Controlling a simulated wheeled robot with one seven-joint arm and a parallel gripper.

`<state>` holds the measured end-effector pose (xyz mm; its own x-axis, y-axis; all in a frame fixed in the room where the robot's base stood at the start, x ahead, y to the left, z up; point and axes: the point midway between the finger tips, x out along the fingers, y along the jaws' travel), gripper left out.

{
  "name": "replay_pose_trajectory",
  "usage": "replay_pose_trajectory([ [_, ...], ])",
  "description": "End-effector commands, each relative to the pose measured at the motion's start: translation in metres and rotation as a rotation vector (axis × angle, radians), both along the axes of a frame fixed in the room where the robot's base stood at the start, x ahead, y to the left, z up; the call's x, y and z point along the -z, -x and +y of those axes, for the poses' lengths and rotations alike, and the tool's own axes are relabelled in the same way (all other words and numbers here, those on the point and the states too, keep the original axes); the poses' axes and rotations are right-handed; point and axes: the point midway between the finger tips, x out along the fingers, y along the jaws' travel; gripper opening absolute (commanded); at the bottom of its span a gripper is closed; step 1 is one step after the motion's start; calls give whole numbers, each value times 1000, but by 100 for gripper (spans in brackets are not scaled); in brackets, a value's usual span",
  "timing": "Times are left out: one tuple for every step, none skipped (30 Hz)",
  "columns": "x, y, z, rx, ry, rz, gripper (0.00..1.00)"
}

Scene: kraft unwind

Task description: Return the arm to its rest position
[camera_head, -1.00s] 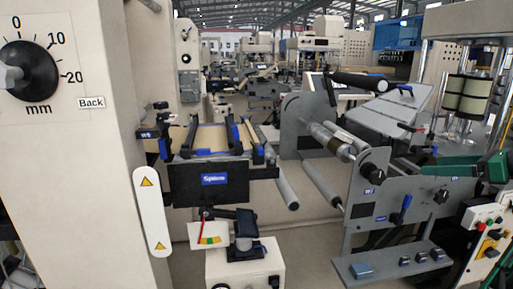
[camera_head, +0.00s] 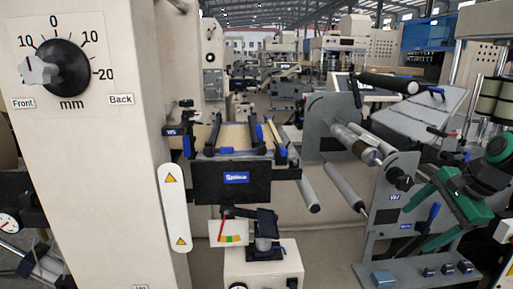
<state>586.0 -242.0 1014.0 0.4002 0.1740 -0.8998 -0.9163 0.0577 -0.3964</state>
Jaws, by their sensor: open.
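My arm (camera_head: 496,165), green and dark grey, shows at the right edge of the head view. My gripper (camera_head: 422,226) has two green fingers spread apart, pointing down and left, with nothing visible between them. It is in front of the grey unwind stand's side plate (camera_head: 392,200) in the picture. Whether it touches the stand cannot be told. The rest of the arm is cut off by the frame edge.
A splice table (camera_head: 222,186) with a black front panel stands mid-picture. A cream column with a mm dial (camera_head: 62,68) fills the left. A white box (camera_head: 262,262) stands low in the middle. Grey rollers (camera_head: 343,187) jut out near the stand.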

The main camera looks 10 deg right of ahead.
Motion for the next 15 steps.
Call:
replay_pose_trajectory([
  [3, 9, 12, -81, 49, 22, 74],
  [6, 16, 17, -129, 77, 38, 74],
  [9, 25, 23, -192, 113, 57, 74],
  [12, 32, 27, -239, 138, 73, 74],
  [14, 40, 31, -287, 162, 87, 74],
  [17, 50, 37, -351, 193, 108, 74],
  [19, 58, 40, -399, 214, 122, 74],
  [20, 66, 44, -447, 233, 136, 74],
  [23, 77, 48, -512, 258, 155, 74],
  [25, 85, 51, -561, 274, 169, 74],
  [26, 93, 54, -609, 289, 181, 74],
  [29, 105, 57, -670, 306, 199, 74],
  [30, 112, 60, -716, 318, 209, 74],
  [32, 120, 62, -759, 328, 221, 74],
  [33, 129, 64, -812, 339, 233, 74],
])
